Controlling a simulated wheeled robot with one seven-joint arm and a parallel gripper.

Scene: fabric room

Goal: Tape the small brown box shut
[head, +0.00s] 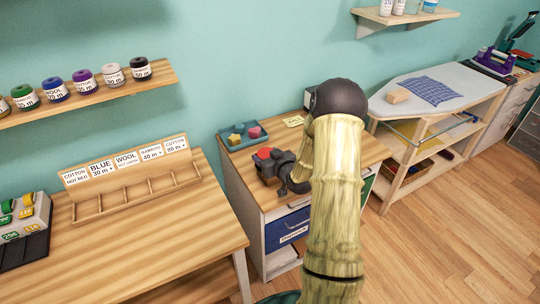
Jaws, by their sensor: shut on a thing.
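My gripper (268,166) is dark grey and low over the wooden top of the small cabinet (255,187). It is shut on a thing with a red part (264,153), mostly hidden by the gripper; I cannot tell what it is. My arm hides part of the cabinet top.
A blue-grey tray (233,142) with coloured pieces and a small label card (293,121) sit at the cabinet's back. A checked blue cloth (432,90) lies on the ironing table (455,79). A wooden table (180,225) with a labelled rack (133,196) stands left. Floor is clear at right.

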